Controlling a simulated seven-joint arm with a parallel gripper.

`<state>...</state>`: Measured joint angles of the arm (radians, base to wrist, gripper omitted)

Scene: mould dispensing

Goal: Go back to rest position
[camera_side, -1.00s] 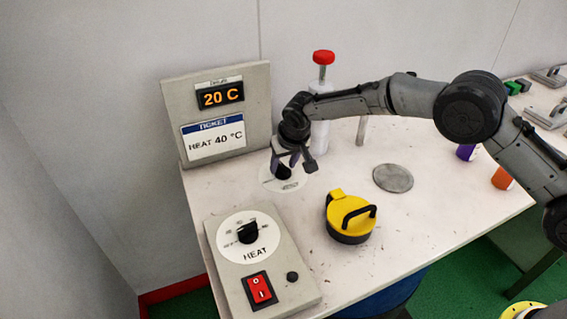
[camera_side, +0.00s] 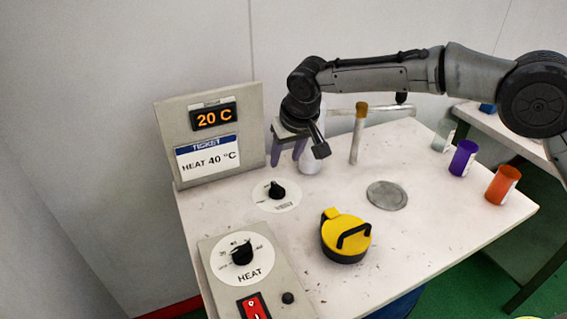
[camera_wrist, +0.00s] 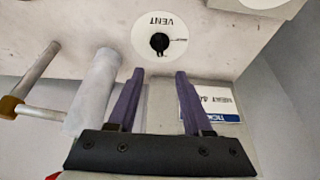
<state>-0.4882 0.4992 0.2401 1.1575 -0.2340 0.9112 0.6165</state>
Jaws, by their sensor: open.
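My gripper (camera_side: 288,158) is open and empty, with purple fingers pointing down, above and behind the VENT dial (camera_side: 277,191) in the side view. In the wrist view my gripper (camera_wrist: 160,74) has its fingers apart, and the VENT dial (camera_wrist: 159,42) with its black knob lies beyond the tips, untouched. The display (camera_side: 214,117) reads 20 C. The ticket below it (camera_side: 207,156) reads HEAT 40 °C. The HEAT dial (camera_side: 242,254) has a black knob, and a red switch (camera_side: 253,306) sits below it.
A white cylinder (camera_wrist: 93,90) stands close beside my fingers. A post with a crossbar (camera_side: 358,140) stands to the right. A yellow lidded pot (camera_side: 345,238), a grey disc (camera_side: 387,195), and purple (camera_side: 463,158) and orange (camera_side: 502,185) cups are on the table.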

